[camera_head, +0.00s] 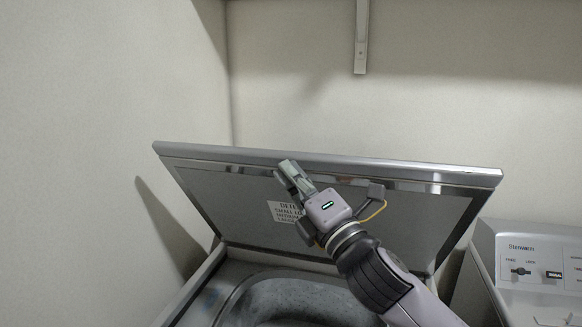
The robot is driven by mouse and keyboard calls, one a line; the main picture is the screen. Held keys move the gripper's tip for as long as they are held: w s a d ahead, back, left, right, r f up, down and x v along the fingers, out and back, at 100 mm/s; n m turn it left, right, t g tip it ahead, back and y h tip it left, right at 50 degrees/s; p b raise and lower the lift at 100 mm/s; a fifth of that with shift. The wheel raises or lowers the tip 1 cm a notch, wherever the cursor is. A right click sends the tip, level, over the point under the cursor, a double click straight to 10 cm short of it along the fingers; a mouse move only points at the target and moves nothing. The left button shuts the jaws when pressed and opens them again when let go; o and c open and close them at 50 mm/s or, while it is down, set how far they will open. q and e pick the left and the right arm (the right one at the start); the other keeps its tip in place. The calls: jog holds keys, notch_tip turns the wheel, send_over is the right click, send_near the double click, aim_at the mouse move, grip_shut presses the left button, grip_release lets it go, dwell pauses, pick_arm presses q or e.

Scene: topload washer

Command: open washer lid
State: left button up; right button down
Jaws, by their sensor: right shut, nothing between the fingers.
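The washer lid (410,210) is raised and tilted back, with its grey underside and a partly covered white label facing me. Its front edge runs across the picture's middle. My right gripper (289,167) is shut and empty. It is in front of the lid's underside, its fingertips at the raised edge; I cannot tell whether they touch it. The washer's top opening (290,290) shows below the lid, partly hidden by my right arm. My left gripper is not in view.
A second machine's white control panel (530,262) with knobs stands at the right. A wall is close on the left and another behind the lid. A metal bracket (361,40) hangs on the back wall above, with free space between it and the lid.

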aim_at(297, 152)
jog(key=shift+m+g+h, duration=0.3)
jog(key=shift+m+h, duration=0.2)
jog(key=shift+m, duration=0.2)
jog(key=w+r+p, duration=0.2)
jog(key=p, duration=0.1)
jog(key=w+d+r+p, duration=0.1)
jog(key=w+p, duration=0.1)
jog(key=p, duration=0.1)
jog(key=shift+w+d+r, duration=0.2)
jog(key=shift+w+r, duration=0.15)
jog(key=shift+r, duration=0.05)
jog(key=shift+w+d+p, duration=0.2)
jog(key=shift+w+p, duration=0.3)
jog(key=shift+w, duration=0.05)
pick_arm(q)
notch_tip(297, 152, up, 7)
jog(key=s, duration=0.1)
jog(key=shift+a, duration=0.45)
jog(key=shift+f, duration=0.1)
pick_arm(e)
jog(key=shift+f, duration=0.15)
